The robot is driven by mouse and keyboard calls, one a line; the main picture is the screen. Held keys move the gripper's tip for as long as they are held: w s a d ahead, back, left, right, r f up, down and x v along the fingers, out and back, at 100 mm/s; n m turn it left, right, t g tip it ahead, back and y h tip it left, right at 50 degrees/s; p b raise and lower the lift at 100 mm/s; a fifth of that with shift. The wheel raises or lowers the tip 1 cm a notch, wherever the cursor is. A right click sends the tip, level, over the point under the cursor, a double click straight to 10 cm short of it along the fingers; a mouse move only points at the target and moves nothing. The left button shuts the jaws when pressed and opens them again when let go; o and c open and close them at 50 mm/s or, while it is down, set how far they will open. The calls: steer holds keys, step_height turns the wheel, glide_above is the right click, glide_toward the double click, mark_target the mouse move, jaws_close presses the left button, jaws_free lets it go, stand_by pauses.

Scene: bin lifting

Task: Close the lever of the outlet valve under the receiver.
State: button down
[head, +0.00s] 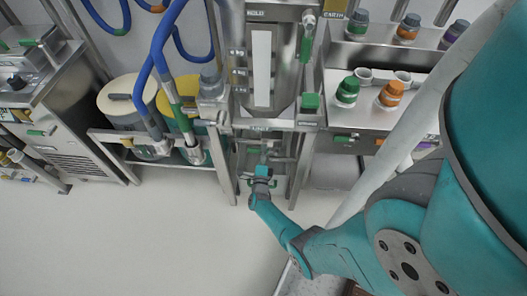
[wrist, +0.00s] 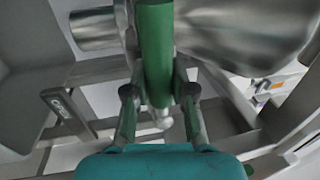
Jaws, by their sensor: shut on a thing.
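The receiver (head: 262,62) is a tall steel vessel with a sight window, in the upper middle of the head view. The outlet valve sits below it in the steel frame, small and partly hidden by my arm. In the wrist view the lever (wrist: 155,50) is a green handle running up and down the picture, in front of shiny steel pipework (wrist: 240,30). My gripper (wrist: 160,94) has one finger on each side of the lever's lower end and is shut on it. In the head view my gripper (head: 262,172) reaches in under the receiver; its fingers and the lever are too small to tell apart.
Shelves with green-capped (head: 347,91) and orange-capped (head: 391,94) containers are to the right. Frame bars (wrist: 90,70) surround the valve. The pale floor (head: 130,240) in front is clear.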

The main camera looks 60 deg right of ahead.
steer(key=c, duration=0.9)
jaws_free()
steer(key=shift+c, duration=0.2)
steer(key=v, duration=1.2)
